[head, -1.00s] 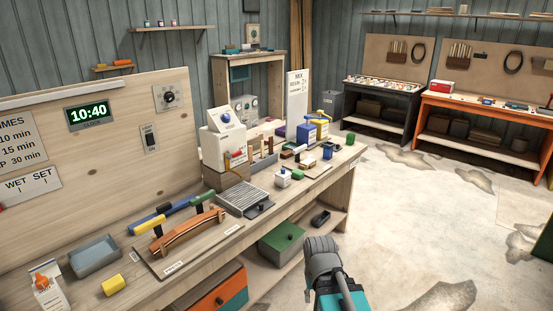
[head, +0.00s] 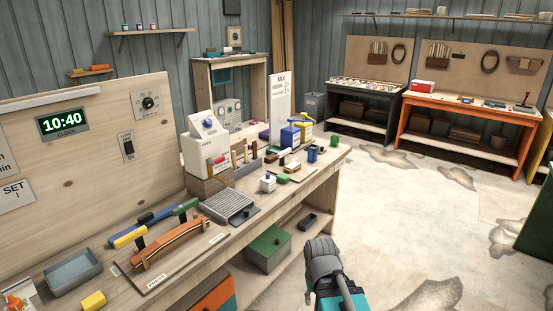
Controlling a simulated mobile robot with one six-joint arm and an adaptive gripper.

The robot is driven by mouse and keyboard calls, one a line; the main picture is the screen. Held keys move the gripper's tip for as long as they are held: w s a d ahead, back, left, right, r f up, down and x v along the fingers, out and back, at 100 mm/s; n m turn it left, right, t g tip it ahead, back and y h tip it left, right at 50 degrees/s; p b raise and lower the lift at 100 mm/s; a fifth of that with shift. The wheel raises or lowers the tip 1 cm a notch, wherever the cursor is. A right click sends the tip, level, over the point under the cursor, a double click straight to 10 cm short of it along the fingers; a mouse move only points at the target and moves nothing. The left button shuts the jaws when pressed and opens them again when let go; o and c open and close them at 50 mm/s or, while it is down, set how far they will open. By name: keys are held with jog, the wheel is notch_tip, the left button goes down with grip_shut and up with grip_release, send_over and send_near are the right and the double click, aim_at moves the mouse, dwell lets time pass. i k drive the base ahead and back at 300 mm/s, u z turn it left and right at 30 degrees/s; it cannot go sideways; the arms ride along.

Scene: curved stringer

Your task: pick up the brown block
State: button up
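A small dark brown block (head: 271,158) lies on the long wooden workbench (head: 210,262), right of the white dispenser machine; it is small and its outline is hard to make out. It is among small coloured blocks and tools. My arm (head: 326,275), grey and teal, shows at the bottom centre in front of the bench, well apart from the block. No gripper fingers can be made out in this view.
The white machine (head: 208,150) stands on the bench, with a slatted grey tray (head: 229,206) and an orange curved piece on a stand (head: 170,245) nearer me. A green box (head: 268,248) sits on the shelf below. The floor to the right is clear.

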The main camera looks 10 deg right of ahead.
aim_at(271, 158)
jog(key=i, duration=0.85)
jog(key=u, duration=0.05)
